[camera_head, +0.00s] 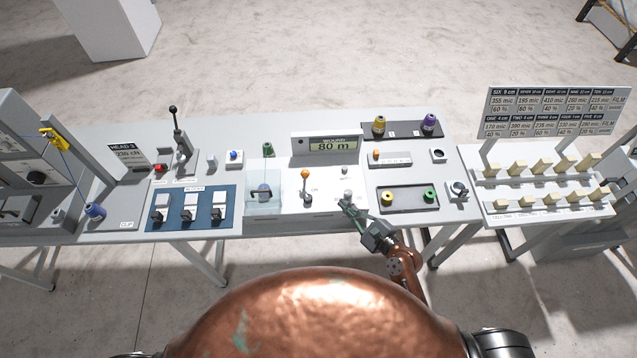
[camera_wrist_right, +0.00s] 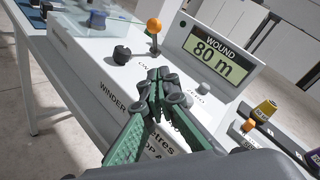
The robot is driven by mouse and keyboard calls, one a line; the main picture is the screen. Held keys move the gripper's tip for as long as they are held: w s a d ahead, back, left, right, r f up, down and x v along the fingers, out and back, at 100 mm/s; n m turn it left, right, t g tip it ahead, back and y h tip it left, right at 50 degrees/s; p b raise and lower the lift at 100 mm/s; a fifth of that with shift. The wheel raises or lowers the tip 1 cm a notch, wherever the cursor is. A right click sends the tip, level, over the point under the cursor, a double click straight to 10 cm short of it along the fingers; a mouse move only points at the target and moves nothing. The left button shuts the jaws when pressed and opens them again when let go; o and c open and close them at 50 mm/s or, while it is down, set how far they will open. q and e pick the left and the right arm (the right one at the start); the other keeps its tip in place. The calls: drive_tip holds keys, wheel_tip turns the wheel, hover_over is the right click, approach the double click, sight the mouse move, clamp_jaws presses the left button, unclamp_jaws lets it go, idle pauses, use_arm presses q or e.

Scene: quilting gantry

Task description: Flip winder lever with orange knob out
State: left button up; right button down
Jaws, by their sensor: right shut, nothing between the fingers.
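The winder lever with its orange knob (camera_head: 305,174) stands up from the white winder box (camera_head: 325,205) at the middle of the bench. In the right wrist view the orange knob (camera_wrist_right: 154,25) shows on a thin stem beyond my fingers. My right gripper (camera_head: 347,201) is at the front right of the lever, apart from it, over the box's right part. In the right wrist view the green and grey fingers (camera_wrist_right: 160,82) meet at their tips, shut and empty. They hide part of the box's lettering. My left gripper is not in view.
A display (camera_head: 333,146) reading 80 m stands behind the lever. A black knob (camera_wrist_right: 122,55) sits left of the lever in the wrist view. A clear cover (camera_head: 264,191) is left of the lever. A dark tray (camera_head: 409,198) with yellow and green spools lies to the right.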

sight(305, 173)
drive_tip(key=p+x, duration=0.1)
drive_tip(key=x, duration=0.8)
drive_tip(key=shift+w+a+r, duration=0.1)
drive_tip(key=shift+w+a, duration=0.05)
drive_tip(key=a+p, duration=0.1)
drive_tip(key=w+a+r, duration=0.1)
drive_tip(key=shift+w+a+r+p, duration=0.15)
drive_tip(key=shift+w+a+p, duration=0.2)
drive_tip(key=shift+p, duration=0.05)
drive_tip(key=shift+w+a+r, duration=0.1)
drive_tip(key=shift+w+a, duration=0.1)
drive_tip(key=shift+a, duration=0.2)
drive_tip(key=shift+w+r, duration=0.1)
